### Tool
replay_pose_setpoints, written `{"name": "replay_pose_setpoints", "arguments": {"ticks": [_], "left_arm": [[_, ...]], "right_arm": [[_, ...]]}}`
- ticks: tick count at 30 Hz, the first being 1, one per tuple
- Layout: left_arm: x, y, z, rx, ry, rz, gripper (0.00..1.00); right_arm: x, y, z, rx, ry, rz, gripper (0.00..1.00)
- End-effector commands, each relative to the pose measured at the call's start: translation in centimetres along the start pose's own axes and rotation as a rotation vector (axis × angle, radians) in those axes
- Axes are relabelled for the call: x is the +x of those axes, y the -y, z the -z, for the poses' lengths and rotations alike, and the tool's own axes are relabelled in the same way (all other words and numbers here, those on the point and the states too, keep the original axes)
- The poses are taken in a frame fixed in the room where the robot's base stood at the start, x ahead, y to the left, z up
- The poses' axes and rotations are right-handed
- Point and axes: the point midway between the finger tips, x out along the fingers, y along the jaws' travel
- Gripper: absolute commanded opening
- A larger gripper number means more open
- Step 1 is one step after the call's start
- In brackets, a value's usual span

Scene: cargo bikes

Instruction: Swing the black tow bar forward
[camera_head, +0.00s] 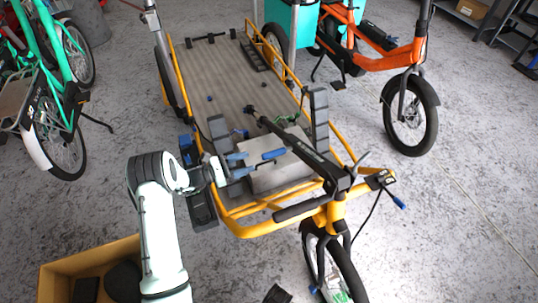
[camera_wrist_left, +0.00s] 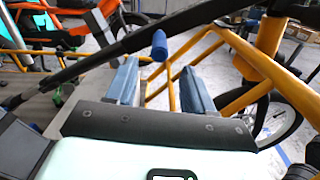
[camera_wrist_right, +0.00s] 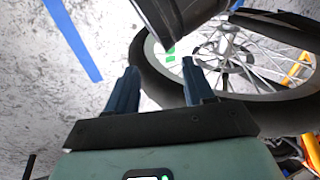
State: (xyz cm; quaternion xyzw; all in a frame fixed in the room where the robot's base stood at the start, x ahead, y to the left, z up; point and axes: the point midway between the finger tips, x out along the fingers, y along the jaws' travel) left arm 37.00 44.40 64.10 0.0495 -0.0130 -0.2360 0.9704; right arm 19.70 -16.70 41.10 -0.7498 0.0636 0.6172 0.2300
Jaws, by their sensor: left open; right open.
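The black tow bar (camera_head: 300,146) runs diagonally over the front of the yellow cargo bike, from above the cargo deck to the handlebar area. It crosses the upper left wrist view (camera_wrist_left: 90,62). A blue grip (camera_head: 273,154) sits beside the bar; in the left wrist view the blue grip (camera_wrist_left: 159,45) shows just under it. My left gripper (camera_head: 245,164) is open and empty, left of the grip and apart from it. In the left wrist view the grip lies beyond the gap between the fingers (camera_wrist_left: 158,66). My right gripper (camera_wrist_right: 158,70) is open and empty, near a spoked wheel.
The grey cargo deck (camera_head: 215,70) has yellow side rails and dark upright posts (camera_head: 319,118). An orange bike (camera_head: 380,50) stands at right, green bikes (camera_head: 65,60) at left. A yellow bin (camera_head: 60,265) is at lower left.

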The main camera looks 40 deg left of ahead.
Motion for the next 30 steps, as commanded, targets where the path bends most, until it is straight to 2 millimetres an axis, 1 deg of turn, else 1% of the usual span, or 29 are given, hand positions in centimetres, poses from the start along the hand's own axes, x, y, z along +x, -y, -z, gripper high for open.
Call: {"name": "replay_pose_setpoints", "arguments": {"ticks": [1, 6, 10, 12, 15, 18, 26, 27, 28, 29, 30], "left_arm": [[1.4, 0.1, 0.1, 0.001, 0.003, 0.006, 0.53], [4.9, 0.1, 0.2, 0.000, 0.002, 0.004, 0.53], [7.2, 0.1, 0.2, -0.001, 0.001, 0.003, 0.53], [8.0, 0.1, 0.2, 0.000, 0.000, 0.002, 0.53], [8.9, 0.1, 0.1, 0.000, -0.001, 0.002, 0.53], [9.3, 0.1, 0.1, -0.001, -0.002, 0.001, 0.53], [9.4, 0.1, 0.1, -0.002, -0.001, 0.000, 0.53], [9.4, 0.1, 0.1, -0.002, -0.001, 0.000, 0.46], [9.4, 0.1, 0.1, -0.002, -0.001, 0.000, 0.36], [9.4, 0.1, 0.1, -0.001, -0.001, 0.000, 0.27], [9.4, 0.1, 0.1, -0.001, -0.001, 0.001, 0.14]], "right_arm": [[0.4, -0.1, 0.3, 0.001, -0.008, -0.001, 0.53], [1.1, -0.3, 1.2, 0.003, -0.035, -0.003, 0.53], [1.5, -0.5, 1.9, 0.004, -0.055, -0.004, 0.53], [1.7, -0.7, 1.6, 0.006, -0.048, -0.008, 0.53], [1.9, -0.9, 1.3, 0.008, -0.039, -0.011, 0.53], [2.0, -1.1, 1.2, 0.010, -0.035, -0.013, 0.53], [1.9, -1.1, 1.1, 0.010, -0.033, -0.014, 0.53], [1.9, -1.1, 1.1, 0.010, -0.033, -0.014, 0.53], [1.9, -1.1, 1.1, 0.010, -0.033, -0.014, 0.53], [1.9, -1.1, 1.1, 0.010, -0.033, -0.014, 0.53], [1.9, -1.1, 1.1, 0.010, -0.033, -0.014, 0.53]]}}
